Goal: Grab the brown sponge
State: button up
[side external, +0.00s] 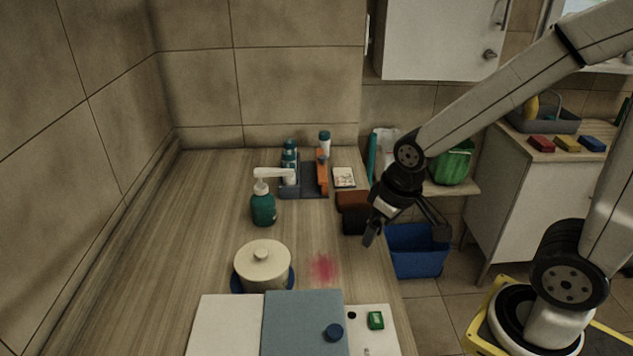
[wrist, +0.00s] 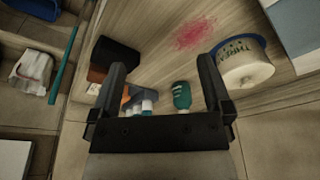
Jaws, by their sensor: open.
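A brown block (side external: 352,198), which looks like the brown sponge, sits at the right edge of the wooden counter, behind and touching a dark, nearly black block (side external: 355,221). In the wrist view the brown block (wrist: 96,75) shows at the left, partly behind my left finger, beside the dark block (wrist: 115,53). My gripper (side external: 406,233) is open and empty, to the right of the two blocks near the counter edge. In the wrist view my gripper (wrist: 162,66) has its fingers wide apart, with bare counter and bottles beyond them.
A green soap bottle (side external: 263,208), a caddy (side external: 303,193) with bottles and a cream lidded pot (side external: 262,259) stand to the left. A pink stain (side external: 324,268) marks the counter. A blue bin (side external: 418,254) is on the floor below. The counter's left side is clear.

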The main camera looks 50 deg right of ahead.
jog(key=shift+w+v, duration=0.3)
jog(key=shift+v, duration=0.95)
jog(key=m+t+y, duration=0.6)
jog(key=m+y, duration=0.4)
jog(key=m, duration=1.6)
send_over(362, 195)
jog(key=s+d, duration=0.3)
jog(key=s, duration=0.1)
jog(key=shift+w+a+f, duration=0.15)
jog(key=shift+w+f, duration=0.15)
jog(key=shift+f, duration=1.65)
jog(key=shift+w+a+f, duration=0.15)
jog(key=shift+w+f, duration=0.15)
jog(key=shift+f, duration=1.65)
jog(key=shift+w+a+f, duration=0.15)
jog(key=shift+w+f, duration=0.15)
jog(key=shift+f, duration=1.6)
jog(key=shift+x, duration=2.6)
